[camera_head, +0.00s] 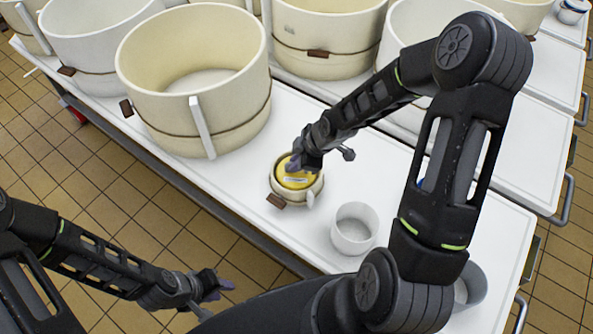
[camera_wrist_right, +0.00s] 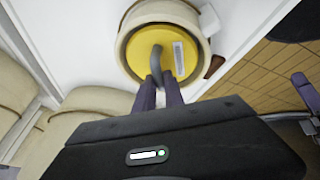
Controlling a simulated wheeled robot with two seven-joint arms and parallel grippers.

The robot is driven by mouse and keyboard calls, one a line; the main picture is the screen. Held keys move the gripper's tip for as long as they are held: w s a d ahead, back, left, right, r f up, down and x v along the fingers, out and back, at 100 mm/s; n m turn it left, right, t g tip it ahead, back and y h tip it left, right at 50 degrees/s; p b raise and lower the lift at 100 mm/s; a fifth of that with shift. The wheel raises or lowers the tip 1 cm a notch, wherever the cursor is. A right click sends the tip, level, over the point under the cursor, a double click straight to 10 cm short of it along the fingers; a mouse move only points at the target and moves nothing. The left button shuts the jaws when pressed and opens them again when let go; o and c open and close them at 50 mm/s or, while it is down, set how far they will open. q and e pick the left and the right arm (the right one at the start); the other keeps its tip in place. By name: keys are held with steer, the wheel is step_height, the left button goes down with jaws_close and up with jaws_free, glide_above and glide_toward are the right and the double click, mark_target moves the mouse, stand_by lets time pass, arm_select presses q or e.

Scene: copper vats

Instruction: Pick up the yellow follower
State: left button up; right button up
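The yellow follower (camera_head: 291,178) is a round yellow disc with a pale label. It lies inside the rim of a small cream vat (camera_head: 276,189) on the white table. In the right wrist view, the yellow follower (camera_wrist_right: 172,50) has a curved grey handle across its middle. My right gripper (camera_head: 302,160) is above it, and its fingers (camera_wrist_right: 160,92) are close together on both sides of the handle's near end, closed on it. My left gripper (camera_head: 213,297) is open and empty, low over the floor in front of the table.
A large cream vat (camera_head: 180,95) stands behind and left of the small one, with more large vats along the back. A white cup (camera_head: 354,229) stands right of the small vat, and a grey one (camera_head: 470,286) is partly behind my right arm. The white table (camera_head: 240,195) has bare room around the small vat.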

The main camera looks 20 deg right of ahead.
jaws_close()
stand_by(0.8)
step_height(320, 180, up, 10)
steer(key=p, duration=0.1)
stand_by(0.7)
stand_by(0.5)
step_height(320, 180, up, 8)
steer(key=m+h, duration=0.5)
steer(key=m, duration=0.8)
glide_above(290, 174)
steer(key=w+a, duration=0.2)
steer(key=w, duration=0.2)
steer(key=shift+d+f, duration=0.2)
